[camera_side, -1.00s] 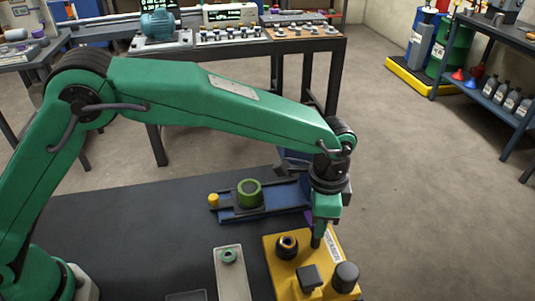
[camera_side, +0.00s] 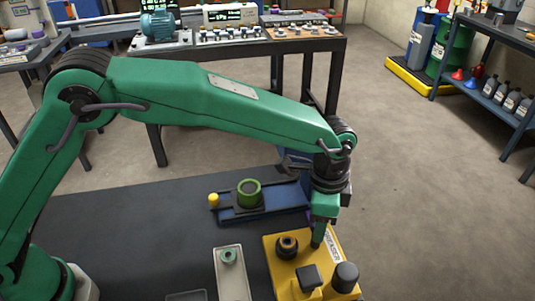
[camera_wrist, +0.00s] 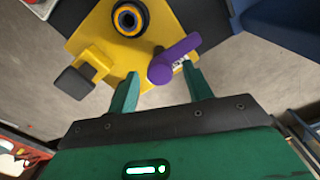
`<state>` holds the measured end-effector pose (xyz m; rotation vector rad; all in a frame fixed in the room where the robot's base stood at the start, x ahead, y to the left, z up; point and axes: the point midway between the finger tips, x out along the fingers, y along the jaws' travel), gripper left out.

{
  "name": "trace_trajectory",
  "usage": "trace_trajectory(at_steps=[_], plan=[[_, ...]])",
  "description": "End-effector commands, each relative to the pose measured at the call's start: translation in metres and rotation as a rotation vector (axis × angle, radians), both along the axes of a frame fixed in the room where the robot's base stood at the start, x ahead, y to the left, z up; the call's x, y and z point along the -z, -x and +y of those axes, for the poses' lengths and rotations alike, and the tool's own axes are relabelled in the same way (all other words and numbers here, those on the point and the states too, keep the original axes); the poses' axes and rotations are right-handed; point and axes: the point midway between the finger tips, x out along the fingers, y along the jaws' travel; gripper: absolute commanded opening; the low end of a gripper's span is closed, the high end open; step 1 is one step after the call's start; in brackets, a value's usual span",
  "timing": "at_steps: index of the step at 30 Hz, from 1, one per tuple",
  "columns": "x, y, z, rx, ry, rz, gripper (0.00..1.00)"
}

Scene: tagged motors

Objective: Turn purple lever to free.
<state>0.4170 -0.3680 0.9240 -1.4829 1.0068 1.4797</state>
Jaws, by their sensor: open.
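The purple lever (camera_wrist: 176,57) sits on the yellow block (camera_wrist: 96,30) in the wrist view. It slants from a round hub at lower left to a tip at upper right, beside a small white label too small to read. My gripper (camera_wrist: 161,73) is open, with one green finger on each side of the lever. I cannot tell whether either finger touches it. In the side view my gripper (camera_side: 319,235) points down over the back of the yellow block (camera_side: 283,271) and hides most of the lever.
The yellow block carries a dark round fitting (camera_side: 287,246), a dark square knob (camera_side: 307,278) and a dark cylinder (camera_side: 345,277). A blue fixture with a green ring (camera_side: 249,193) stands behind at left. A pale plate (camera_side: 231,278) lies left of the block.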

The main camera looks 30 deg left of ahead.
Motion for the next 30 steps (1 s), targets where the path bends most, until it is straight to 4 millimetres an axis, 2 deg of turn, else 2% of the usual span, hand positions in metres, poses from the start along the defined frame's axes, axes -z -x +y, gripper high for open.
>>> trace_trajectory(at_steps=[5, 10, 24, 30], plan=[[-0.001, 0.000, 0.000, 0.000, -0.001, 0.000, 0.50], [-0.011, 0.000, 0.000, 0.000, 0.000, 0.000, 0.50], [-0.067, 0.000, 0.000, 0.000, 0.001, -0.001, 0.50], [-0.077, 0.000, 0.000, 0.000, 0.000, 0.000, 0.50]])
